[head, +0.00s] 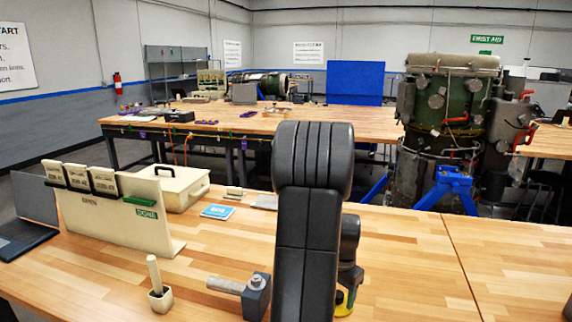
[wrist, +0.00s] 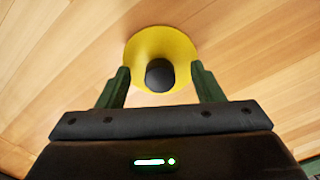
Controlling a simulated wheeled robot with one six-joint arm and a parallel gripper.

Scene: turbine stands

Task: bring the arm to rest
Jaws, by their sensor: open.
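My gripper (wrist: 162,85) shows in the wrist view with its two green fingers apart. Between and just beyond the fingertips is a round yellow thing (wrist: 143,46) with a dark knob (wrist: 160,75) at its middle, over the wooden tabletop. Whether the fingers touch it I cannot tell. In the head view my dark arm rises in the middle and hides part of the table. A bit of the yellow thing (head: 343,303) shows low beside the arm; the gripper itself is mostly hidden there.
On the wooden table (head: 420,270) stand a white board with cards (head: 115,212), a cream case (head: 180,186), a blue card (head: 217,212), a small holder with a peg (head: 159,297) and a dark block with a grey cylinder (head: 254,294). A laptop (head: 35,215) is at left. The right side is clear.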

